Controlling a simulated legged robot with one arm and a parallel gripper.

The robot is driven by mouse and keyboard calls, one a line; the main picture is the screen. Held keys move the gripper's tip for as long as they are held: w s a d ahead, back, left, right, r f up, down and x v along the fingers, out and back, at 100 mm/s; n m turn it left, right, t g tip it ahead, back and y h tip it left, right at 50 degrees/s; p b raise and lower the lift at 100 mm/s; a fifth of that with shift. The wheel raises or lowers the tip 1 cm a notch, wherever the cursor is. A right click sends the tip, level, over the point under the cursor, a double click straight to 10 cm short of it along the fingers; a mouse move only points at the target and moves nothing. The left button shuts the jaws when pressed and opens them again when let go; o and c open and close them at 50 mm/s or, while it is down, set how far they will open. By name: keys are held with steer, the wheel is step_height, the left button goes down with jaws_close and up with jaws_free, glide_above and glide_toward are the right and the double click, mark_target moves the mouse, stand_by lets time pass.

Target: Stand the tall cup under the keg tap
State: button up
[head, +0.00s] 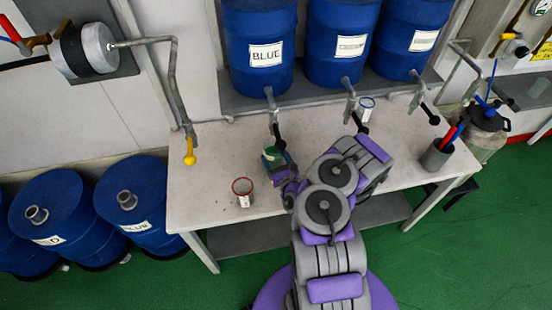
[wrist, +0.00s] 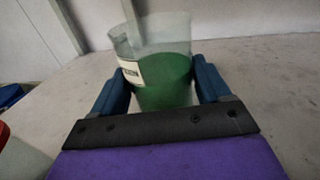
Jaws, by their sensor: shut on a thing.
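My gripper (wrist: 163,92) is shut on a clear, tapered cup (wrist: 160,70) with green contents and a white label. The cup is upright between the blue fingers; I cannot tell if its base touches the table. In the head view the cup (head: 271,157) is near the table's middle, below a black-handled tap (head: 276,130) under the drum labelled BLUE. My arm partly hides my gripper (head: 280,172) there. At left, a pipe from a steel keg-like drum (head: 84,49) ends in a yellow-handled tap (head: 189,150), with bare table in front.
A red-rimmed cup (head: 243,192) stands on the pale table (head: 215,170), left of my gripper. Another cup (head: 365,109) stands at the back. A pen holder (head: 437,156) is at the right. Blue drums (head: 258,50) sit on the shelf above.

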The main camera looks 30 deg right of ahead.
steer(key=o, duration=1.3)
steer(key=shift+c, duration=0.2)
steer(key=shift+o, duration=0.4)
steer(key=shift+f, duration=0.1)
steer(key=s+p, duration=0.1)
steer(key=s, duration=0.3)
steer(key=s+p, duration=0.2)
steer(key=s, duration=0.2)
steer(key=s+a+p, duration=0.1)
steer(key=s, duration=0.3)
steer(key=shift+p, duration=0.4)
